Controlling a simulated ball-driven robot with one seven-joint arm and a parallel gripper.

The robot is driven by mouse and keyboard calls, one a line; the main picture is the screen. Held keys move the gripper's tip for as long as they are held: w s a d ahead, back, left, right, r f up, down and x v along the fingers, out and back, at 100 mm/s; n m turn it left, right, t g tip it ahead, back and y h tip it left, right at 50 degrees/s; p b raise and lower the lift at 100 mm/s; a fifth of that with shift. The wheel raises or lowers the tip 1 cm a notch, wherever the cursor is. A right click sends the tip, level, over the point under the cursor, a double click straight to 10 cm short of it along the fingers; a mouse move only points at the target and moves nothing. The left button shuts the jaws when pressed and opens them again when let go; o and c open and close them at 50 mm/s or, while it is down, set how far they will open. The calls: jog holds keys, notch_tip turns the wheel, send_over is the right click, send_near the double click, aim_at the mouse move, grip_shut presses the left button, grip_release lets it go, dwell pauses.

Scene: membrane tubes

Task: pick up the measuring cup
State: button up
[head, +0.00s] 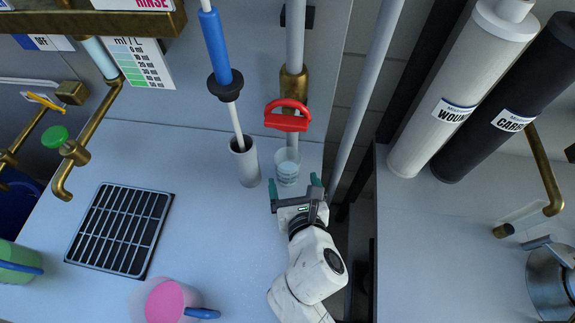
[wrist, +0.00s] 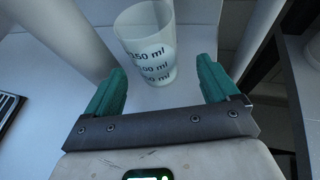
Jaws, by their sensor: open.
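The measuring cup (head: 287,167) is a clear, tapered cup standing upright on the pale counter, just below a red valve handle. In the wrist view the gripper's fingers (wrist: 160,72) show on either side of the cup's lower part, with gaps on both sides. How far the cup reaches between the fingertips is hard to tell.
A grey cylindrical holder (head: 245,162) with a blue-handled plunger (head: 216,50) stands close left of the cup. The red handle (head: 288,116) on a pipe is behind it. A drain grate (head: 120,229) and a pink jug (head: 166,302) are farther left. The counter's right edge is close.

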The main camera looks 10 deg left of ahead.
aim_at(290, 179)
jog(key=shift+a+x, duration=0.15)
jog(key=shift+x, duration=1.2)
jog(key=shift+a+x, duration=0.1)
jog(key=shift+x, duration=1.3)
jog(key=shift+s+f, duration=0.1)
jog(key=shift+s, duration=0.05)
jog(key=c, duration=1.2)
jog(key=shift+r, duration=0.25)
